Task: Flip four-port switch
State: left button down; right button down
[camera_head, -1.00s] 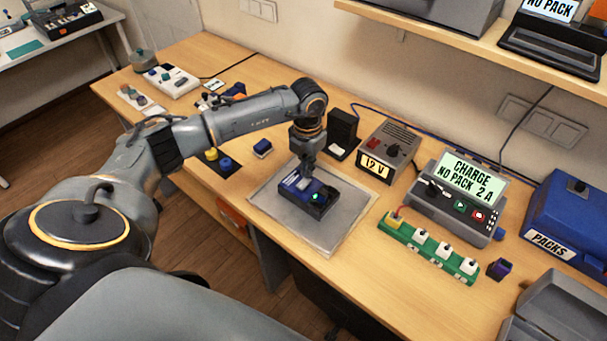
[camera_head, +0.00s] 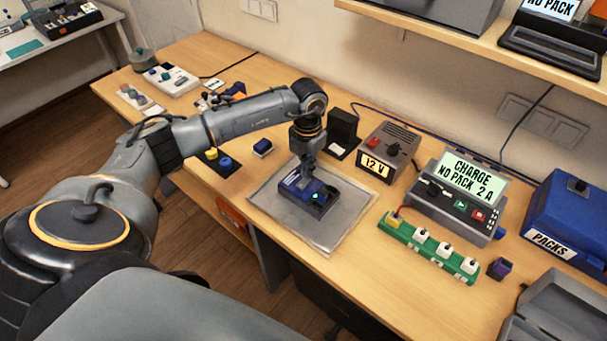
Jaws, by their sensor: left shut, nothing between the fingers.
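A dark blue device (camera_head: 293,192) with a black right-hand part lies on the grey mat (camera_head: 330,238). It may be the four-port switch; its ports are too small to make out. A small light shows on its top. My left gripper (camera_head: 306,182) points down onto the top of this device, shut and holding nothing. Its fingertips hide part of the device, and I cannot tell whether they touch it. A green strip (camera_head: 434,249) with several white blocks and a yellow one lies to the right of the mat. My right gripper is not in view.
A 12 V supply (camera_head: 398,139) and a charger reading "CHARGE NO PACK 2 A" (camera_head: 470,178) stand behind and right of the mat. A black stand (camera_head: 343,128) is close behind my left wrist. A blue packs box (camera_head: 565,222) stands far right.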

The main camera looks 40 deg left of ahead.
pick_arm(q)
jog(key=shift+f+b, duration=0.7)
jog(key=shift+f, duration=0.2)
jog(key=shift+r, duration=0.1)
jog(key=shift+r+p, duration=2.2)
jog(key=shift+r, duration=1.3)
